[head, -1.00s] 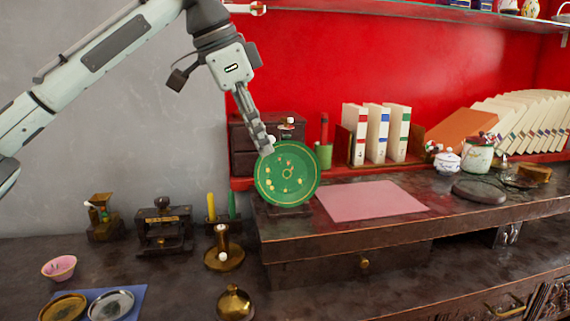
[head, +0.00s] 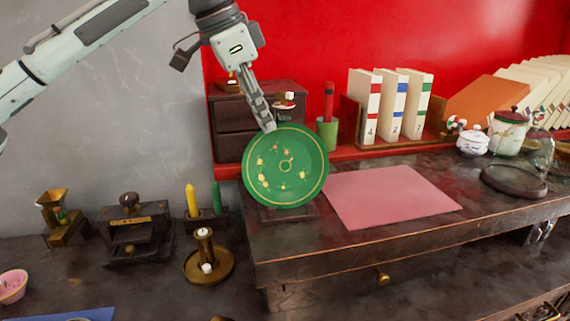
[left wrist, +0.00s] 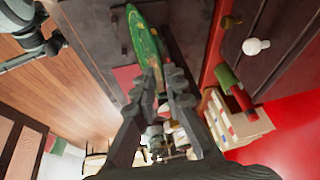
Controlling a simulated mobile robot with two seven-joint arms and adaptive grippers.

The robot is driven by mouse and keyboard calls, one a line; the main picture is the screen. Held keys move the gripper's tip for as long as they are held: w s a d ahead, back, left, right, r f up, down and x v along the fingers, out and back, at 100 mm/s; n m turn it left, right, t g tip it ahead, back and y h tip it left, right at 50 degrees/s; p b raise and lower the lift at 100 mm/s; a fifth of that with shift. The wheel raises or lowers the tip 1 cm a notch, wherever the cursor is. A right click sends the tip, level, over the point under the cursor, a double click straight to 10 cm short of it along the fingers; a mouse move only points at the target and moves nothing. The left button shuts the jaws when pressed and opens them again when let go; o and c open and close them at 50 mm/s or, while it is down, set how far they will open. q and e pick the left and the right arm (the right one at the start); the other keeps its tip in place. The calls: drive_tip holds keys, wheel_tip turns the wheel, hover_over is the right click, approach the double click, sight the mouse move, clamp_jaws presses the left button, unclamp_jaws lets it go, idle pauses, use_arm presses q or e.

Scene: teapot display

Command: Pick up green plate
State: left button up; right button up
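The green plate (head: 285,166), with a gold rim and small painted marks, stands upright on a dark stand (head: 287,212) at the left end of the raised shelf. My left gripper (head: 268,126) points down at the plate's top edge. In the left wrist view the plate (left wrist: 144,40) shows nearly edge-on, its near end by the fingertips (left wrist: 163,76). A small gap shows between the fingers, which look partly open around the rim; contact is not clear. My right gripper is not in view.
A small dark chest (head: 232,135) stands behind the plate, and a green cup (head: 327,132) to its right. A pink mat (head: 390,195) lies bare on the shelf. Candles (head: 193,201) and a brass candle holder (head: 208,262) stand at the lower left.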

use_arm(q)
drive_tip(key=shift+x, duration=1.45)
clamp_jaws()
drive_tip(key=shift+d+r, duration=0.1)
drive_tip(key=shift+r, duration=0.1)
